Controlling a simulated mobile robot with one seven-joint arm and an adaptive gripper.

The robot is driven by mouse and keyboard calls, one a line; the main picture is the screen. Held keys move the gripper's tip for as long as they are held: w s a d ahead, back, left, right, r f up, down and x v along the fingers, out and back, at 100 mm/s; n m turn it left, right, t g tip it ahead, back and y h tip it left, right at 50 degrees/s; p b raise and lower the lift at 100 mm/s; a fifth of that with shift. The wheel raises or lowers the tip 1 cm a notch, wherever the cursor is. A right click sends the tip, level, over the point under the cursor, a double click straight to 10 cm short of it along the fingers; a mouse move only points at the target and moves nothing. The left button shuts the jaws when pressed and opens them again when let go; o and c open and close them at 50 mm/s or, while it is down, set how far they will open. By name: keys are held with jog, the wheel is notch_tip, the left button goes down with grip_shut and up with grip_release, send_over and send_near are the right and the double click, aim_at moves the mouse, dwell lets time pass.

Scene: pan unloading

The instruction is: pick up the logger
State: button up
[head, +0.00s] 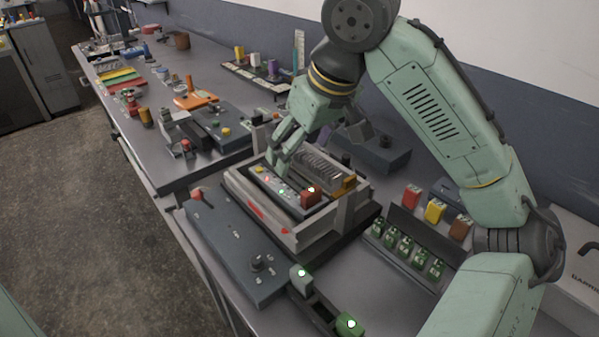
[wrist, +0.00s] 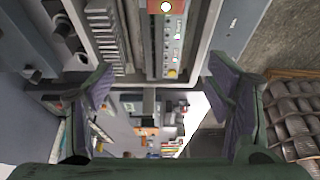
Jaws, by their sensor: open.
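A long narrow device, which I take to be the logger (head: 283,191), lies in a pale grey open-topped pan (head: 291,239). It has small lights, a yellow button at one end and a red block at the other. In the wrist view the device (wrist: 171,45) shows at the top, between the two fingers' lines. My gripper (head: 279,157) is open, above the pan near the device's yellow-button end. In the wrist view nothing sits between the fingers (wrist: 162,92). Whether a fingertip touches the device I cannot tell.
A ribbed dark part (head: 322,168) lies in the pan beside the device. A dark control box (head: 238,245) stands in front of the pan. A rack of green units (head: 408,249) is at the right. More tools crowd the bench to the left.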

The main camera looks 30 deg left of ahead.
send_over(286, 183)
jog(key=d, duration=0.2)
jog(key=f, duration=0.4)
jog(key=shift+s+d+f, duration=0.15)
jog(key=shift+s+f, duration=0.25)
jog(key=b+x, duration=0.2)
jog(key=x, duration=0.3)
jog(key=shift+f, duration=0.15)
jog(key=c, duration=1.2)
jog(key=shift+c, duration=0.3)
jog(key=shift+r, duration=0.2)
